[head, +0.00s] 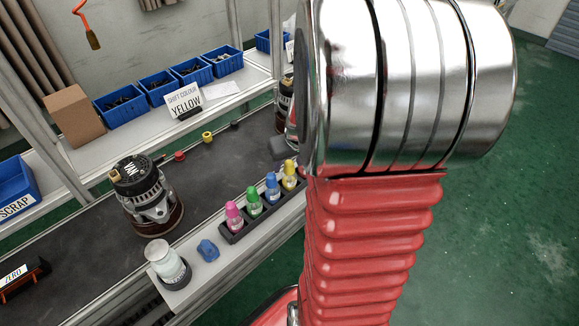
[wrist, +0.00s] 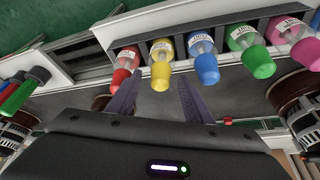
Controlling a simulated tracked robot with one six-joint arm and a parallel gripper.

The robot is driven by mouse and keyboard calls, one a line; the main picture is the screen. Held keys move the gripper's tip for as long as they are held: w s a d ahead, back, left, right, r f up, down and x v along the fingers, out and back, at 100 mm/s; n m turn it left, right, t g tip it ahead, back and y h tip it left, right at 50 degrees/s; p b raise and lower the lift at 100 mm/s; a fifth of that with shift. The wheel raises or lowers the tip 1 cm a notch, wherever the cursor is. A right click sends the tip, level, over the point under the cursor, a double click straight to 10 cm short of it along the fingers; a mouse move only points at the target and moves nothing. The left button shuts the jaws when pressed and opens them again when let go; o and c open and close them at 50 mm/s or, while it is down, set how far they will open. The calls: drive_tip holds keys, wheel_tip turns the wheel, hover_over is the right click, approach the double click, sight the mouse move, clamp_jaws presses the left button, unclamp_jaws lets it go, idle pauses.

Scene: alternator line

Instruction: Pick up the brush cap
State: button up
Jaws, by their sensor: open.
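Small labelled bottles with coloured caps stand in a black rack (head: 234,237). I take the caps as the brush caps. The yellow cap (wrist: 161,76) is in the wrist view, between the red cap (wrist: 119,80) and the blue cap (wrist: 207,74). The green cap (wrist: 259,62) and pink cap (wrist: 307,53) are further right. My arm hides the gripper in the head view.
A sign (head: 184,101) reads "SHIFT COLOUR YELLOW". An alternator (head: 150,195) stands on the dark belt (head: 85,245), with small red (head: 180,156) and yellow (head: 207,137) pieces beyond. A glass jar (head: 167,262) and blue object (head: 208,250) sit left of the rack.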

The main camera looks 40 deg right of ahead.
drive_tip(key=shift+c, duration=0.3)
drive_tip(key=c, duration=1)
